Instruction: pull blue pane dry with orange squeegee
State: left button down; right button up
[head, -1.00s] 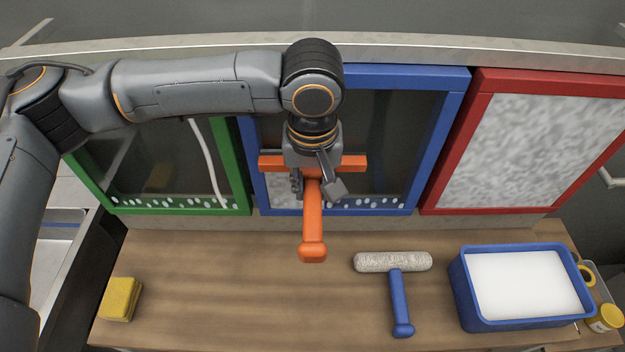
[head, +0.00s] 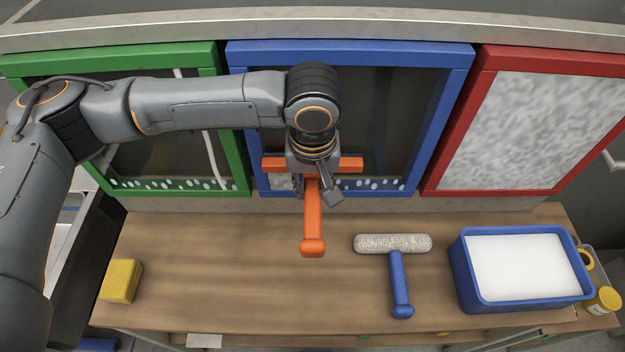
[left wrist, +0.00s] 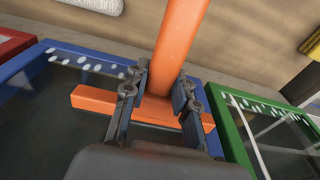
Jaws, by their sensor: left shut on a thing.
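The blue-framed pane (head: 400,110) stands upright in the middle at the back of the bench. Its glass is dark and mostly clear. White drops line its bottom edge, and a small pale soapy patch (head: 281,181) shows at the lower left. My left gripper (head: 316,186) is shut on the orange squeegee's handle (head: 313,222), low in front of the pane. The squeegee's bar (head: 350,165) lies level across the lower pane, and its handle points down toward the bench. The left wrist view shows the fingers (left wrist: 160,95) on both sides of the handle. My right gripper is out of view.
A green-framed pane (head: 237,150) with a white streak stands left, a foam-covered red-framed pane (head: 535,120) right. On the bench (head: 220,270) are a yellow sponge (head: 120,280), a blue-handled roller (head: 400,280), a blue tub of white foam (head: 465,280) and a yellow-lidded jar (head: 604,299).

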pick_arm(q)
notch_tip(320, 180, down, 10)
jog(key=shift+b, duration=0.3)
dwell(0.9)
jog(key=shift+r, duration=0.1)
jog(key=s+p, duration=0.5)
jog(key=s, duration=0.2)
